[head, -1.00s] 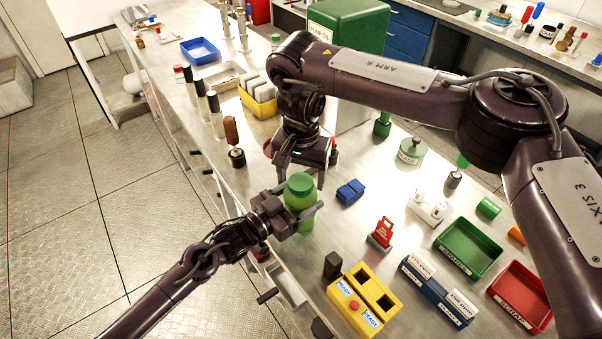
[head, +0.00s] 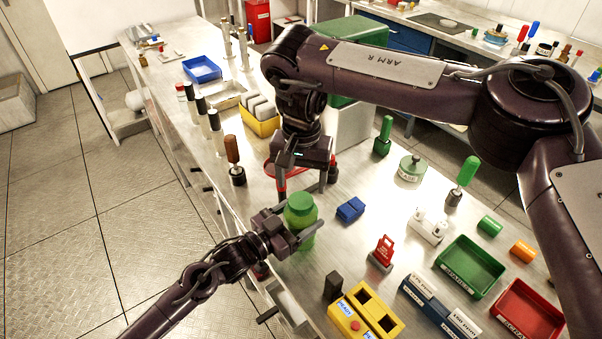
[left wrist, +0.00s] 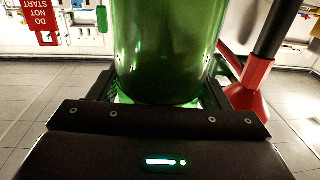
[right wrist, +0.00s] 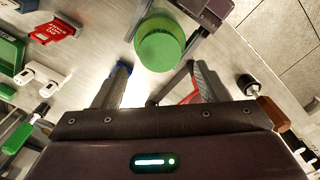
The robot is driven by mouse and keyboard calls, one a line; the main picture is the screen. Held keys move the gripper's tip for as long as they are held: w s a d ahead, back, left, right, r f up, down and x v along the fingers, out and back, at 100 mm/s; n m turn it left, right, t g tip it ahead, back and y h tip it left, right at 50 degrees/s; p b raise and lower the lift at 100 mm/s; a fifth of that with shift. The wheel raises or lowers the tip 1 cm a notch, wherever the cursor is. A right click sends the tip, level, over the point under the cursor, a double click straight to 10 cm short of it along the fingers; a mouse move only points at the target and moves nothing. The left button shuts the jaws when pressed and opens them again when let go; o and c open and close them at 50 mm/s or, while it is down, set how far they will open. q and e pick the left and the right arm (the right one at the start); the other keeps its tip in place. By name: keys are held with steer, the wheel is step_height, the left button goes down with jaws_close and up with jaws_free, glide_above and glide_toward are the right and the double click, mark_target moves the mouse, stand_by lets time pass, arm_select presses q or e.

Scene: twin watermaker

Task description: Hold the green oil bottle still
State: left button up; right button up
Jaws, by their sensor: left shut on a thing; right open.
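The green oil bottle (head: 304,238) stands upright near the bench's front edge, with its green cap (head: 299,202) on top. My left gripper (head: 296,240) is shut on the bottle's body from the side. In the left wrist view the green bottle (left wrist: 168,50) fills the middle, between the fingers. My right gripper (head: 305,190) is open, pointing down just behind and above the cap. In the right wrist view the cap (right wrist: 160,45) shows beyond the open fingers, with nothing between them.
A red funnel-like piece (left wrist: 248,92) stands close to the bottle, partly hidden by my right gripper in the head view. A blue block (head: 350,209), a red tag stand (head: 382,253) and a yellow box (head: 352,318) are nearby. A brown-handled tool (head: 234,160) stands left.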

steer(key=n, duration=0.5)
steer(key=shift+r+n, duration=0.25)
steer(key=shift+n, duration=0.15)
steer(key=n, duration=0.6)
steer(key=shift+r+n, duration=0.2)
steer(key=shift+n, duration=0.1)
steer(key=n, duration=0.6)
steer(key=shift+r, duration=0.25)
steer(key=n, duration=0.4)
steer(key=shift+r+n, duration=0.15)
steer(key=shift+n, duration=0.15)
steer(key=n, duration=0.4)
steer(key=shift+r+n, duration=0.15)
steer(key=shift+n, duration=0.15)
steer(key=n, duration=0.6)
steer(key=shift+s+a+r, duration=0.1)
steer(key=shift+r, duration=0.15)
steer(key=n, duration=0.6)
steer(key=shift+r+n, duration=0.2)
steer(key=shift+n, duration=0.2)
steer(key=n, duration=0.5)
steer(key=shift+r, duration=0.15)
